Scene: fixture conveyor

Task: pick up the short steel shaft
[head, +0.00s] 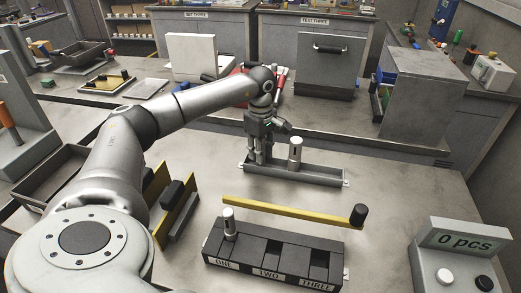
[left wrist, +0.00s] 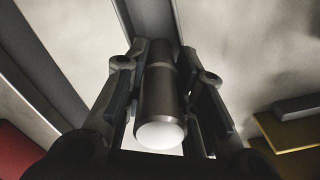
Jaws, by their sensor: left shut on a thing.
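My left gripper (head: 257,160) is at the left end of a shallow grey tray (head: 320,177), pointing down. In the left wrist view its fingers (left wrist: 165,95) are closed on both sides of a steel shaft (left wrist: 160,103) with a bright round end. In the head view the fingers mostly hide this shaft, so its length cannot be told. A second steel shaft (head: 295,153) stands upright in the same tray just to the right. A third shaft (head: 229,223) stands in the slot marked ONE of the black fixture (head: 285,238). My right gripper is not in view.
The slots marked TWO and THREE look empty. A yellow bar (head: 285,208) with a black knob (head: 358,215) lies between tray and fixture. A counter box (head: 463,243) reads 0 pcs at the right. Yellow and black brackets (head: 178,215) stand at the left.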

